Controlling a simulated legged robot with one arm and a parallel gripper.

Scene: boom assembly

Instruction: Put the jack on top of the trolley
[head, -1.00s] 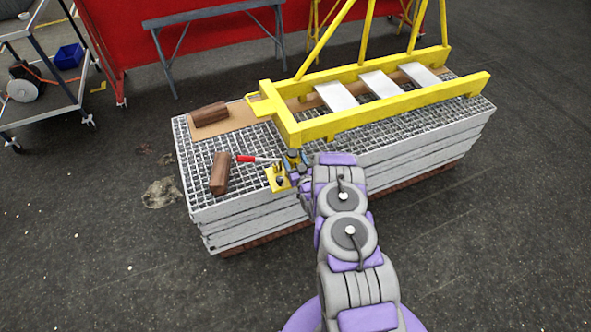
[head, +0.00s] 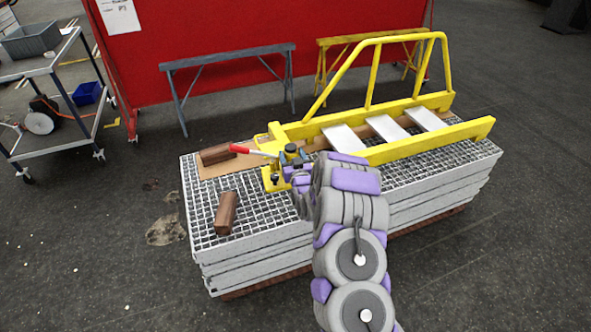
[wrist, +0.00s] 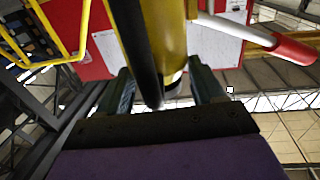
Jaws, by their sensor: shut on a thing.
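The jack, with a yellow body (head: 270,180) and a red-tipped handle (head: 243,149), is in my gripper (head: 292,160) near the left end of the yellow frame. It appears raised above the grating. In the wrist view, its yellow cylinder (wrist: 163,30) passes between my two fingers (wrist: 165,90), and its red-ended lever (wrist: 290,48) sticks out to the right. My gripper hides part of the jack. The trolley (head: 60,62) is a grey shelved cart at the far left, partly cut off by the picture edge and well apart from my gripper.
A grey bin (head: 32,40) takes up part of the trolley's top. A blue bin (head: 88,93) sits below. The grating stack (head: 255,215) carries wooden blocks (head: 227,212) and the yellow frame (head: 425,146). Sawhorses (head: 230,58) stand behind. Floor between stack and trolley looks clear.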

